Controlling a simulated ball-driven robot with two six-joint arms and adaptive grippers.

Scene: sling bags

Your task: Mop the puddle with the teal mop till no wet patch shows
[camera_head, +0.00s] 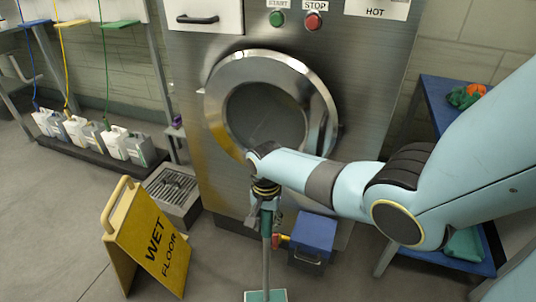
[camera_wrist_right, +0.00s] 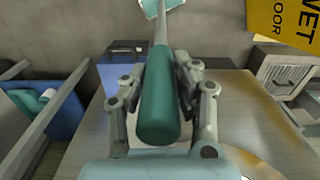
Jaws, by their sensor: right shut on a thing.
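The teal mop has a teal grip (camera_wrist_right: 158,108), a grey pole (camera_head: 266,252) and a flat teal head (camera_head: 265,296) at the bottom edge of the head view. The head also shows at the top of the wrist view (camera_wrist_right: 160,8), partly cut off. My right gripper (camera_head: 265,198) is shut around the grip in front of the washing machine, and the pole hangs nearly upright to the floor. In the wrist view its fingers (camera_wrist_right: 163,70) close on both sides of the grip. I cannot make out a puddle on the visible floor. My left gripper is out of view.
A yellow wet floor sign (camera_head: 150,243) stands left of the mop. The steel washer (camera_head: 375,90), a floor drain box (camera_head: 172,190) and a blue box (camera_head: 314,236) are close behind. A blue shelf (camera_head: 440,100) stands right. Grey floor at left is open.

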